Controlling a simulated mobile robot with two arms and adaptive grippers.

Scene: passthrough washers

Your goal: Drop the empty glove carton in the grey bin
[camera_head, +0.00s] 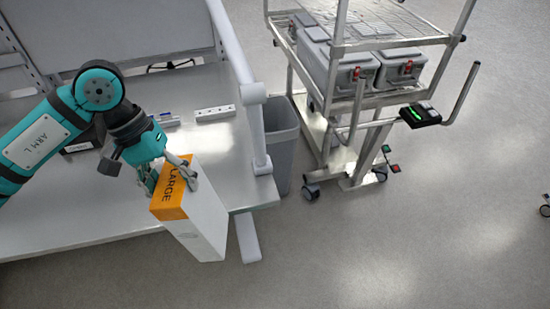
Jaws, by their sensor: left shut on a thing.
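The glove carton (200,224) is a tall white box with an orange top band marked LARGE. My left gripper (172,178) is shut on its upper end, with fingers on either side. The carton hangs tilted by the front right corner of the bench, its lower end reaching past the front edge. Whether it touches the bench, I cannot tell. The grey bin (282,143) stands on the floor beyond the bench's right end, to the right of and farther back than the carton. My right gripper is not in view.
The white bench (95,222) has an upright post (255,110) at its right end, between carton and bin. A power strip (215,113) lies on the bench. A metal cart (372,98) with grey cases stands right of the bin. Floor at front right is clear.

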